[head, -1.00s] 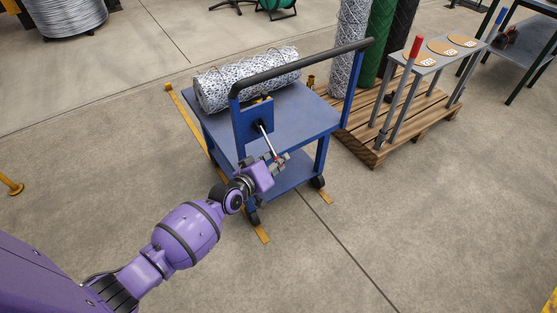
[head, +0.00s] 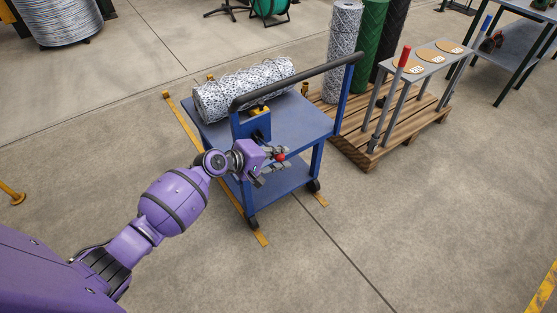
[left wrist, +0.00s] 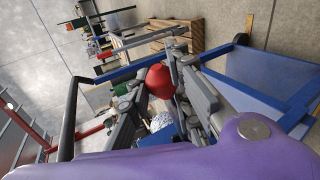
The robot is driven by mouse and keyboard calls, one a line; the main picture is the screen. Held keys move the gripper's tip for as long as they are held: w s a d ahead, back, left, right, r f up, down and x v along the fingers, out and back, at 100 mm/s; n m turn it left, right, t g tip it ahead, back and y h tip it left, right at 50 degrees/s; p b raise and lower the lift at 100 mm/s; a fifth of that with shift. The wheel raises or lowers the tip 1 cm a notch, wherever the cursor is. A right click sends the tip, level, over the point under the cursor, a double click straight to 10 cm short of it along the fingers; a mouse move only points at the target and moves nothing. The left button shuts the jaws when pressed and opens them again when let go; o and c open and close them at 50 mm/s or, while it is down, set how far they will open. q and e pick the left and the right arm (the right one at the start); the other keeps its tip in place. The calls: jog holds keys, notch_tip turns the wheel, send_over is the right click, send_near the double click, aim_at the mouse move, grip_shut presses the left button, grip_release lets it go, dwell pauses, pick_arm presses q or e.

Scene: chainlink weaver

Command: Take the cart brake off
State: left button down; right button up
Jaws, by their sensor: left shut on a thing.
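The blue cart (head: 300,115) stands on the concrete floor with a black push handle (head: 300,78). A blue plate with a yellow part (head: 259,110) sits below the handle, where the brake lever is mounted. My left gripper (head: 277,161) is in front of this plate and is shut on the lever's red knob (head: 281,157). In the left wrist view, the red knob (left wrist: 161,82) sits between the grey fingers of my left gripper (left wrist: 160,90). The lever's rod is mostly hidden behind my gripper and wrist. My right gripper is not in view.
A wire mesh roll (head: 243,90) lies on the cart's top. A wooden pallet (head: 385,140) with upright rolls and a grey stand (head: 425,65) is close on the right. Yellow tape (head: 186,125) marks the floor beside the cart. The front floor is clear.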

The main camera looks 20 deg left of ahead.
pick_arm(q)
jog(key=r, duration=0.1)
jog(key=w+r+n+h, duration=0.1)
jog(key=r, duration=0.1)
jog(key=a+r+n, duration=0.1)
jog(key=shift+w+r+g+h+p, duration=0.15)
jog(key=shift+r+g+h+p, duration=0.15)
jog(key=shift+g+p, duration=0.1)
jog(key=shift+w+a+r, duration=0.35)
jog(key=shift+a+r, duration=0.1)
jog(key=shift+r, duration=0.2)
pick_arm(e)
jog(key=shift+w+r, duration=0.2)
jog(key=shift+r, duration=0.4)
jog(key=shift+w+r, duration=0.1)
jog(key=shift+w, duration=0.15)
pick_arm(q)
jog(key=c, duration=1.7)
grip_release()
jog(key=shift+o, duration=0.6)
jog(key=shift+s+f, duration=0.1)
jog(key=shift+s, duration=0.05)
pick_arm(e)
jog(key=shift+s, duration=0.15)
pick_arm(q)
jog(key=shift+s+f, duration=0.15)
jog(key=shift+f, duration=0.1)
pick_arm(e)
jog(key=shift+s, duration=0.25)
